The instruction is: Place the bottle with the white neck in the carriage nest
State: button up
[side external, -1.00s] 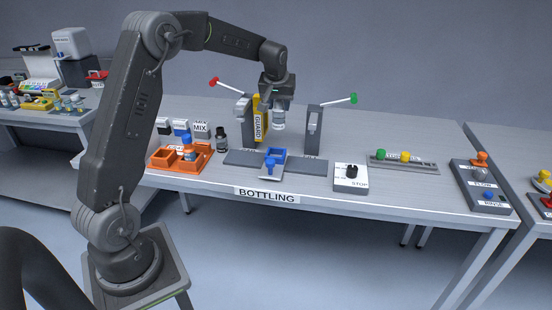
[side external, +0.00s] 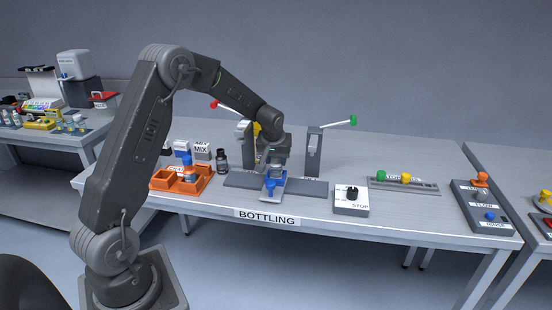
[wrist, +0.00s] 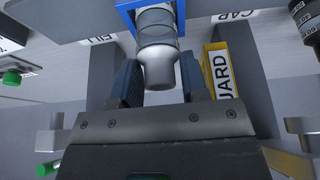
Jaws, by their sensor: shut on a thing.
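My gripper (wrist: 160,80) is shut on the bottle with the white neck (wrist: 158,62), one dark finger on each side of the neck. The bottle is clear and shows a pale neck in the wrist view. Its far end lies within the outline of the blue carriage nest (wrist: 127,17); I cannot tell if it touches the bottom. In the side view my gripper (side external: 271,163) is low over the carriage, mostly hiding the bottle. The blue front part of the nest (side external: 271,185) shows below it.
Grey posts (side external: 314,152) stand on both sides, with a red lever and a green lever (side external: 352,121). The yellow guard (wrist: 217,70) is close beside my gripper. A dark bottle (side external: 221,161) and an orange tray (side external: 207,176) stand left, a stop box (side external: 351,207) right.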

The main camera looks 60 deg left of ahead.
jog(key=shift+f, duration=0.15)
jog(key=o, duration=0.9)
jog(key=v, duration=1.2)
jog(key=s+d+r+m+t+h, duration=0.1)
jog(key=s+d+r+m, duration=0.1)
jog(key=s+d+r, duration=0.3)
jog(key=s+d+r+m, duration=0.2)
jog(key=s+d, duration=0.3)
jog(key=d, duration=0.3)
jog(key=s+d+m+h, duration=0.1)
jog(key=s+d+m, duration=0.1)
jog(key=s+d, duration=0.2)
jog(key=s+d+f+m+t+h, duration=0.1)
jog(key=s+d+m, duration=0.2)
jog(key=s, duration=0.7)
jog(key=shift+s+d+f, duration=0.2)
jog(key=shift+s+d, duration=0.2)
jog(key=shift+d, duration=0.45)
